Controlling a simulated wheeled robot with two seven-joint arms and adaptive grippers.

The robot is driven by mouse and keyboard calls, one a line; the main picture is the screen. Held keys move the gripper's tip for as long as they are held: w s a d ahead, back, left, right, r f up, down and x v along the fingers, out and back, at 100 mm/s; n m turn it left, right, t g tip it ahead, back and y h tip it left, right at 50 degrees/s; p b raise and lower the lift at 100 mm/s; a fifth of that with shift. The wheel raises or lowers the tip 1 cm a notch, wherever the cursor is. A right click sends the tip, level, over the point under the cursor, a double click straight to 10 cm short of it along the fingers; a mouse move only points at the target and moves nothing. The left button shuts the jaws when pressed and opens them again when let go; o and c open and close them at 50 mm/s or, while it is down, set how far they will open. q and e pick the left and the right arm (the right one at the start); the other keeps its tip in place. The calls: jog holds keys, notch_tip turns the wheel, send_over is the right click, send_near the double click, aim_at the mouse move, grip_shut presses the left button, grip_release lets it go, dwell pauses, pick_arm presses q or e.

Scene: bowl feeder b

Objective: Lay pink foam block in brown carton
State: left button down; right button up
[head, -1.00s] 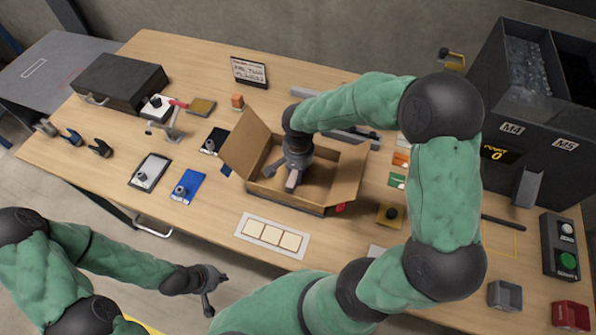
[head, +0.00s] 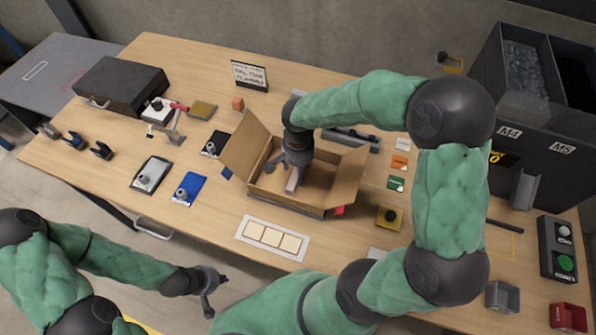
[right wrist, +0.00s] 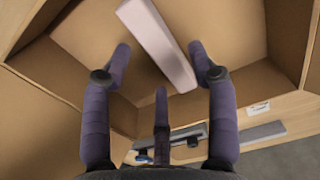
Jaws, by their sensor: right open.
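The brown carton (head: 284,205) stands on the table with its flaps open. My right gripper (head: 285,176) is inside it, pointing down. The pink foam block (head: 293,180) is at the fingers, partly hidden by the hand in the head view. In the right wrist view, the pale pink block (right wrist: 158,45) lies over the carton's floor (right wrist: 215,35), beyond the spread fingers of my right gripper (right wrist: 165,65). The fingers do not close on it. My left gripper (head: 219,290) is empty with its fingers apart, off the table's front edge.
A white panel with cream squares (head: 272,237) lies in front of the carton. A blue mat (head: 188,188) and a dark case (head: 120,84) are to the left. Coloured cards and a yellow block (head: 389,217) are to the right. A dark feeder (head: 540,140) stands far right.

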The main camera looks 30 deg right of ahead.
notch_tip(320, 180, up, 9)
jog(key=p, duration=0.2)
